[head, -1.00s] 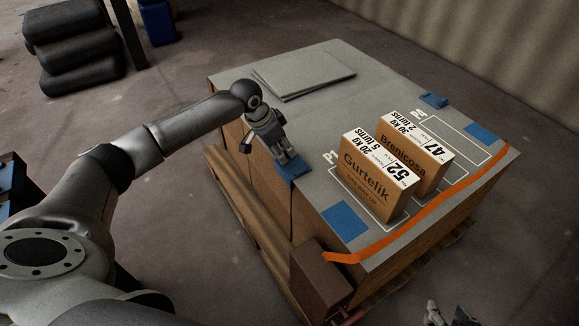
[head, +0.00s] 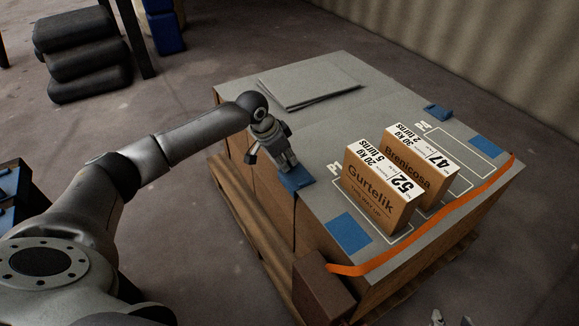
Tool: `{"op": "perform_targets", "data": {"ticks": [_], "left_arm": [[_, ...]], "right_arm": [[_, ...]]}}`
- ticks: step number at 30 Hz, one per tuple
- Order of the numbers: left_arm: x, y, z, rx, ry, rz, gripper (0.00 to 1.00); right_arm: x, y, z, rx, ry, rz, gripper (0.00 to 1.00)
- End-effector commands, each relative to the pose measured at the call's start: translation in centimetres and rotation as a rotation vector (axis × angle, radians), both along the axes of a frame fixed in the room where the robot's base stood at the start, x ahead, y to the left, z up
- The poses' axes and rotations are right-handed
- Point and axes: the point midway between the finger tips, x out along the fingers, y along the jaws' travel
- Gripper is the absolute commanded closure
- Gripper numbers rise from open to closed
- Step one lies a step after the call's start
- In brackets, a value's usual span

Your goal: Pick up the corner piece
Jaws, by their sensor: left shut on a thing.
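A blue corner piece (head: 297,181) is at the left edge of the grey-topped load. My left gripper (head: 289,168) points down at this edge and is shut on the piece, hiding part of it. I cannot tell whether the piece is clear of the surface. A second blue piece (head: 438,112) sits at the far right edge of the top. A small part of what looks like my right gripper (head: 437,318) shows at the bottom edge, mostly cut off.
Two cartons, Gurtelik (head: 378,195) and Brenicosa (head: 412,172), stand on the marked grey top (head: 310,120). Flat grey sheets (head: 308,85) lie at the back. An orange strap (head: 440,222) runs along the right side. A wooden pallet (head: 243,213) is underneath.

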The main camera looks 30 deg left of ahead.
Motion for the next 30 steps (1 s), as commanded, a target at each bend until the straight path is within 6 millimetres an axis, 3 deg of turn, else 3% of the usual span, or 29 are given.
{"op": "perform_targets", "data": {"ticks": [5, 18, 23, 28, 30], "left_arm": [[0.0, 0.0, 0.5, -0.001, -0.001, 0.0, 1.0], [0.1, 0.0, 3.4, -0.001, -0.002, 0.0, 1.0], [-1.2, -1.2, 5.5, -0.001, -0.002, -0.003, 1.0], [-3.8, -3.6, 10.0, 0.0, -0.006, -0.006, 1.0], [-5.3, -4.9, 10.3, 0.0, 0.0, -0.008, 1.0]], "right_arm": [[-0.5, -0.1, -0.2, -0.006, 0.029, -0.001, 0.6], [-6.6, -2.2, -2.9, -0.072, 0.336, -0.027, 0.6], [-9.9, -3.2, -3.2, -0.102, 0.486, -0.038, 0.6], [-9.9, -3.1, -1.3, -0.101, 0.484, -0.038, 0.6], [-9.4, -3.1, -2.9, -0.103, 0.496, -0.037, 0.6]]}}
